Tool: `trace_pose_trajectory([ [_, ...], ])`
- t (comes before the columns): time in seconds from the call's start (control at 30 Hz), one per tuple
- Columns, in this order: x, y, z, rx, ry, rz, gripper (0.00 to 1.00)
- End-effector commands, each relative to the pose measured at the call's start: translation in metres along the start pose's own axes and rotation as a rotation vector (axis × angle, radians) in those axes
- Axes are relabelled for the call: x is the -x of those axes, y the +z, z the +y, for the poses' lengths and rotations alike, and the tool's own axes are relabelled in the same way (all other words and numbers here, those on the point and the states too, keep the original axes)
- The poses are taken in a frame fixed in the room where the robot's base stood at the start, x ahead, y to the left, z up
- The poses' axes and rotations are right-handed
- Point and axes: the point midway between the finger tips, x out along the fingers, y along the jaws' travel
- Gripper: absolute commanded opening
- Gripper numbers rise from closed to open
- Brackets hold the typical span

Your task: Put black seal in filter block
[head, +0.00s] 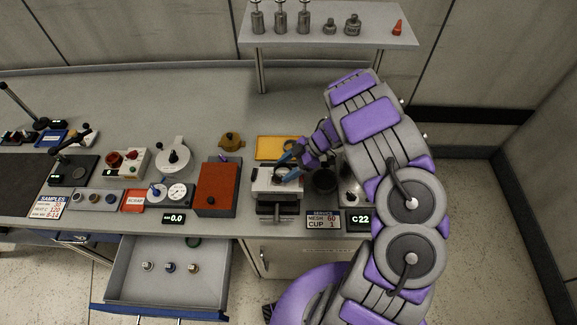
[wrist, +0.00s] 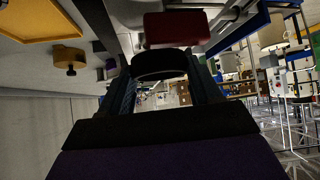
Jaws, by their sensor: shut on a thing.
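The grey filter block (head: 277,186) stands on the bench near its front edge, right of a red-topped box. My gripper (head: 287,164), with blue fingers, reaches in from the right and is low over the top of this block. In the wrist view, my gripper (wrist: 163,82) is shut on the black seal (wrist: 160,64), a thick dark ring held between the fingertips. In the head view the seal is small and mostly hidden by the fingers. I cannot tell whether it touches the block.
The red-topped box (head: 217,186) stands close on the left. An orange tray (head: 277,148) and a brass part (head: 231,140) lie behind. A dark round cup (head: 324,181) is close on the right. An open drawer (head: 165,283) juts out at the front left. A shelf (head: 330,25) stands behind.

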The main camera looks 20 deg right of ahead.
Motion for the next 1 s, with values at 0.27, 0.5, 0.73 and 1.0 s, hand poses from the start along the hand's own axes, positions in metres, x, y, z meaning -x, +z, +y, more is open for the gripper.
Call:
trace_pose_trajectory([
  [0.27, -0.006, -0.002, 0.0, 0.002, -0.002, -0.001, 0.34],
  [0.5, -0.006, 0.003, 0.0, 0.001, -0.002, 0.007, 0.34],
  [0.73, -0.014, 0.0, 0.0, 0.001, -0.001, 0.003, 0.34],
  [1.0, -0.023, -0.004, -0.001, 0.002, -0.001, -0.003, 0.34],
])
